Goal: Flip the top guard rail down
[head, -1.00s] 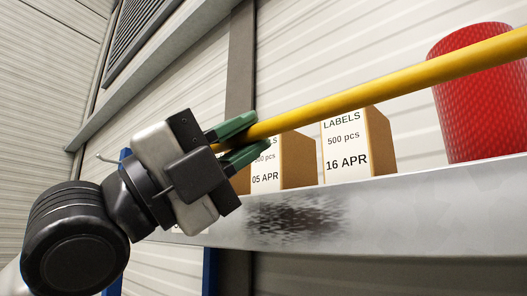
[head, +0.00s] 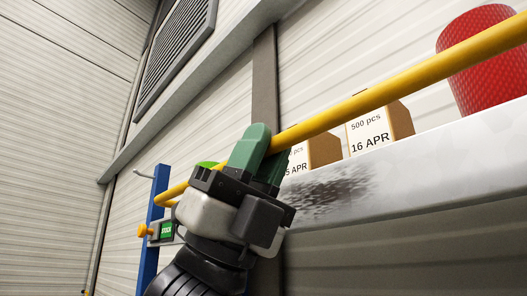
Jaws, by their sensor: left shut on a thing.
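The yellow guard rail (head: 400,86) runs slantwise across the head view, from the upper right down to the left. It passes in front of the grey shelf's boxes, and its left end bends near a blue post. My left gripper (head: 260,146) has green fingers and is shut on the rail from below, near the rail's left part. The gripper hides a stretch of the rail. My right gripper is not in view.
A grey shelf beam (head: 430,165) with a dark scuffed patch lies behind and below the rail. On it stand label boxes (head: 370,133) and a red cylinder (head: 485,65). A blue post (head: 151,232) with an orange knob (head: 144,230) and green label (head: 167,231) stands at left.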

